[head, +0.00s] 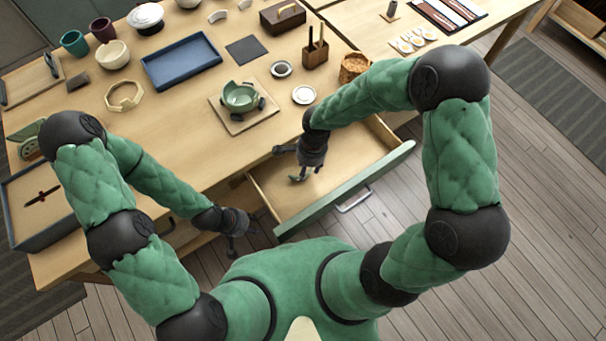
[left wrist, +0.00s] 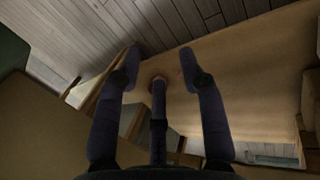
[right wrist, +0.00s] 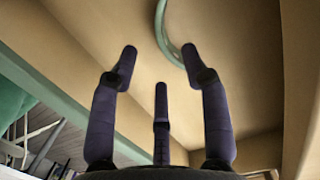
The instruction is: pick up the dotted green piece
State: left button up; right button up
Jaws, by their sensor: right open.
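A curved green piece (right wrist: 163,32) lies on the floor of the open drawer (head: 274,205); dots on it cannot be made out. In the head view the green piece (head: 299,178) shows just below my right gripper (head: 302,168), partly hidden. In the right wrist view my right gripper (right wrist: 160,55) is open and empty, with the piece beyond the right fingertip. My left gripper (head: 237,240) hangs low in front of the table, left of the drawer. In the left wrist view my left gripper (left wrist: 160,62) has its fingers apart with nothing between them.
A blue tray (head: 181,62), a wooden holder (head: 315,54) and small dishes stand further back. The drawer's green front (head: 345,190) and side walls surround the right gripper.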

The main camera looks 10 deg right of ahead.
jog(key=f, duration=0.1)
jog(key=f+b, duration=0.1)
jog(key=f, duration=0.1)
jog(key=f+b, duration=0.1)
jog(key=f, duration=0.1)
jog(key=shift+a, duration=0.25)
jog(key=shift+c, duration=0.3)
grip_shut()
